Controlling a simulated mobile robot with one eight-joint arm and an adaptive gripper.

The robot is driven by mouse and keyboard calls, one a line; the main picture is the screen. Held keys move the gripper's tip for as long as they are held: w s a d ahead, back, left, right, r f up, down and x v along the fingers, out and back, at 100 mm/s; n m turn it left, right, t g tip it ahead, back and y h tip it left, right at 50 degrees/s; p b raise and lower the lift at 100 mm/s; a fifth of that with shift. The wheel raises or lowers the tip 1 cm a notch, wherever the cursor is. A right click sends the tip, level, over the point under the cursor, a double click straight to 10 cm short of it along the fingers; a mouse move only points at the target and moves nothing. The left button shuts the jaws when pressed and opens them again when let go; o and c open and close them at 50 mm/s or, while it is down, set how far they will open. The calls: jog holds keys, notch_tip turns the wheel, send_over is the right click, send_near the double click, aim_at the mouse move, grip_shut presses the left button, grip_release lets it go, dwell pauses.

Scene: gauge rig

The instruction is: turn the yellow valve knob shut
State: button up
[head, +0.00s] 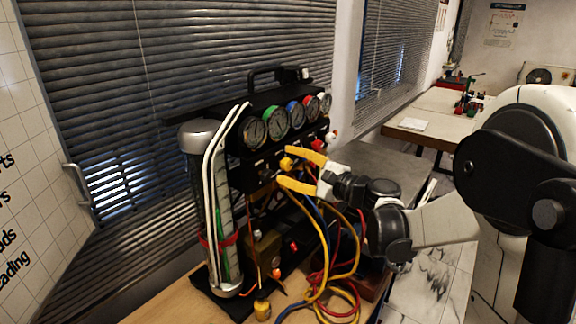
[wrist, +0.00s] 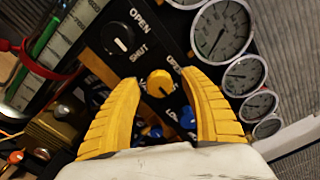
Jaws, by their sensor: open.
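The yellow valve knob (wrist: 161,84) is on the black panel of the gauge rig, in the middle of the wrist view, with a white pointer mark and lettering around it. In the head view the yellow knob (head: 287,163) shows on the rig's front, below the gauges. My gripper (wrist: 160,100) has its two yellow fingers apart, one on each side of the knob in the picture. In the head view my gripper (head: 283,166) is close in front of the panel, fingertips near the knob. I cannot tell whether a finger touches it.
A black knob (wrist: 118,40) marked OPEN and SHUT is beside the yellow one; blue knobs (wrist: 187,117) are below. Several round gauges (head: 275,123) line the top. A glass cylinder (head: 222,215) stands left. Red, yellow and blue hoses (head: 335,265) hang under my gripper.

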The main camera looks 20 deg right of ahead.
jog(key=shift+s+d, duration=0.1)
jog(key=v, duration=1.1)
jog(key=shift+s+d, duration=0.2)
jog(key=shift+s, duration=0.15)
jog(key=s+a+f+n+g+h+b, duration=0.35)
jog(key=s+a+f+n+g, duration=0.25)
jog(key=s+a+f+n, duration=0.35)
jog(key=s+d+f+n+h, duration=0.1)
jog(key=s+f+n+h, duration=0.2)
jog(key=s, duration=0.2)
jog(key=s+d+f+n+g+h+b, duration=0.1)
jog(key=s+f+n+h, duration=0.2)
jog(key=s+n+h, duration=0.1)
jog(key=shift+s, duration=0.75)
